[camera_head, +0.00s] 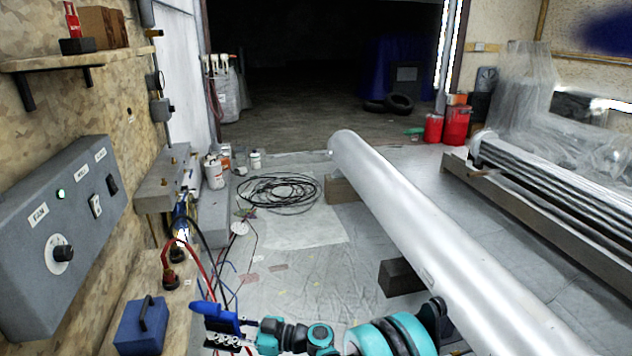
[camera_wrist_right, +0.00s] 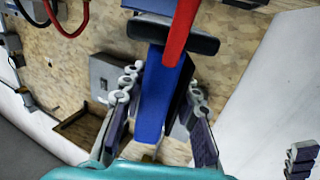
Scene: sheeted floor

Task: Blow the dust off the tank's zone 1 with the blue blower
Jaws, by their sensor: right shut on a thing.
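The blue blower (camera_head: 212,316) is in my right gripper (camera_head: 228,338) at the bottom of the head view, its lighter blue end towards the left. In the right wrist view the blue body (camera_wrist_right: 152,100) sits between the gripper's two fingers, with a red hose-like strip across its upper part. The tank (camera_head: 405,225) is a long pale cylinder lying on dark blocks, to the right of the gripper and apart from the blower. I cannot make out a zone 1 marking or dust on it. My left gripper is not in view.
A red hose (camera_head: 205,255) and dark cable arc beside the blower from the left bench. A blue box (camera_head: 141,325) and grey control panel (camera_head: 65,235) stand at left. Coiled black cable (camera_head: 278,190) lies on the floor.

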